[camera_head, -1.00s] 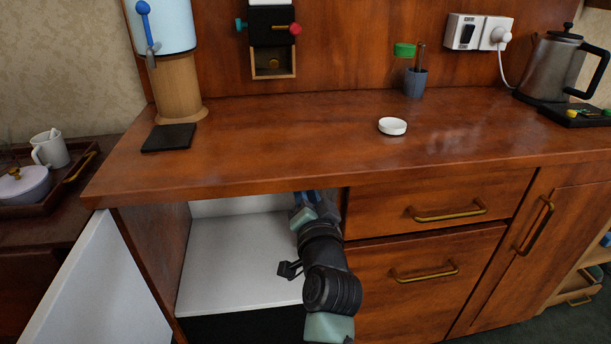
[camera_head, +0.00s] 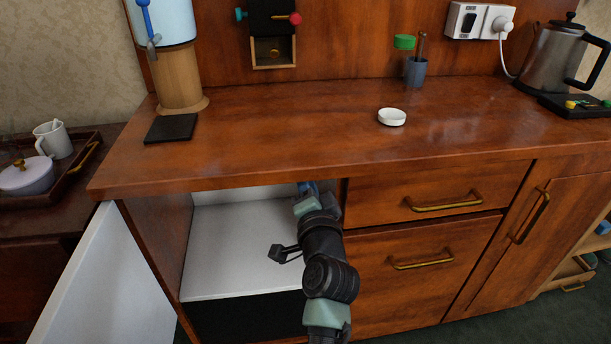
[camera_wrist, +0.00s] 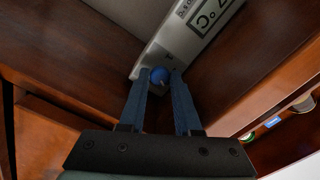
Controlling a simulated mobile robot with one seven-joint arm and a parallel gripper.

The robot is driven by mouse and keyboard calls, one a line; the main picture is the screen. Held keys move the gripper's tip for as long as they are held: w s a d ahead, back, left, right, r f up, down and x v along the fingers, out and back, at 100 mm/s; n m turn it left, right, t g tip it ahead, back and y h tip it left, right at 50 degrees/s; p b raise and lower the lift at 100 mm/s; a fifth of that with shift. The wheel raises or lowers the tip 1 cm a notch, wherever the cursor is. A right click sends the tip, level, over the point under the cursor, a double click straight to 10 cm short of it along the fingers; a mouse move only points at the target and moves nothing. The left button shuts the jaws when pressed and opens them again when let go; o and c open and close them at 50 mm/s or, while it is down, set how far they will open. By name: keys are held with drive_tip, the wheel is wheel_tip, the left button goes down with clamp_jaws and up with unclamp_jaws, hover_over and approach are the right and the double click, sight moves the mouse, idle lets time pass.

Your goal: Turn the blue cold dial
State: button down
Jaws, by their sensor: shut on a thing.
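The blue cold dial (camera_wrist: 159,76) is a small round knob on a pale grey unit (camera_wrist: 190,35) marked "°C" in the wrist view. My gripper (camera_wrist: 161,79) has its two blue fingers on either side of the dial and is shut on it. In the head view my arm reaches into the open cabinet (camera_head: 235,240) under the counter. My gripper's tips and the dial are hidden there by the counter edge.
The cabinet door (camera_head: 105,285) stands open at left. Closed drawers (camera_head: 440,195) are just right of my arm. The wooden counter (camera_head: 300,130) overhangs it, with a white round dish (camera_head: 392,117) on top. A kettle (camera_head: 552,55) stands at the back right.

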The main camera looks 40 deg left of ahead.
drive_tip(key=c, duration=0.6)
unclamp_jaws()
drive_tip(key=shift+r, duration=0.15)
